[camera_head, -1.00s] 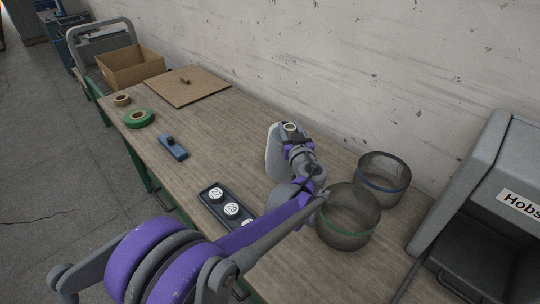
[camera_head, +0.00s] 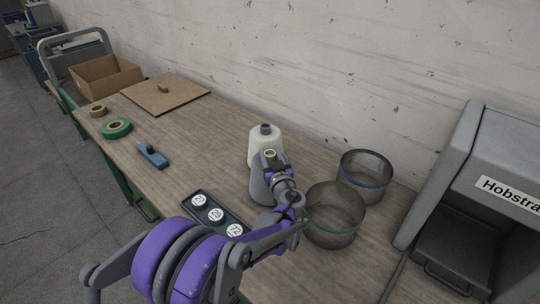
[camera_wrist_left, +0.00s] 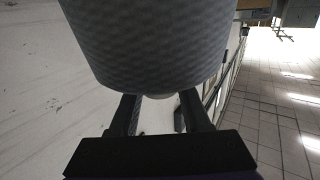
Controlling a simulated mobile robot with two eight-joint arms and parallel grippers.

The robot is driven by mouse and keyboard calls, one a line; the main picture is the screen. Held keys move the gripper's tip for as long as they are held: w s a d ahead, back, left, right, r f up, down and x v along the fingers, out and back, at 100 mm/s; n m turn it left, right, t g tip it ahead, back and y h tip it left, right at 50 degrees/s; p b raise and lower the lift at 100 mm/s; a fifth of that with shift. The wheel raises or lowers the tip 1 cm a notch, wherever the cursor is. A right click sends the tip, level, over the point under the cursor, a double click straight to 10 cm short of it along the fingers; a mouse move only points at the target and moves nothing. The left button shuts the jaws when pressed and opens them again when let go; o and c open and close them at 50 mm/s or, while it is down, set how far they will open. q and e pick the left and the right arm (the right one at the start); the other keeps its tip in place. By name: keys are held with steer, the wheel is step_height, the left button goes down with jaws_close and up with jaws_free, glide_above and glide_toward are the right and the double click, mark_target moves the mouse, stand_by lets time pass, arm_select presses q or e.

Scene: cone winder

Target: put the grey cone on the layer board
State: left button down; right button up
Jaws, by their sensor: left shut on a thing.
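The grey cone (camera_head: 257,186) is held at its top end by my left gripper (camera_head: 272,161), which is shut on it. It looks upright over the near part of the bench; I cannot tell whether it touches the bench top. In the left wrist view the grey cone (camera_wrist_left: 150,45) fills the upper middle, its textured side close above the two fingers (camera_wrist_left: 157,105). The layer board (camera_head: 150,100), a flat brown sheet with a small block on it, lies at the far end of the bench. My right gripper is not in view.
A white cone (camera_head: 265,141) stands just behind the grey one. A tray of numbered discs (camera_head: 217,215), a blue tool (camera_head: 152,156) and tape rolls (camera_head: 116,128) lie left. A cardboard box (camera_head: 105,80) stands beyond the board.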

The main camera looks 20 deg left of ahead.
arm_select(q)
steer(key=shift+f, duration=0.15)
steer(key=shift+c, duration=1.8)
jaws_free()
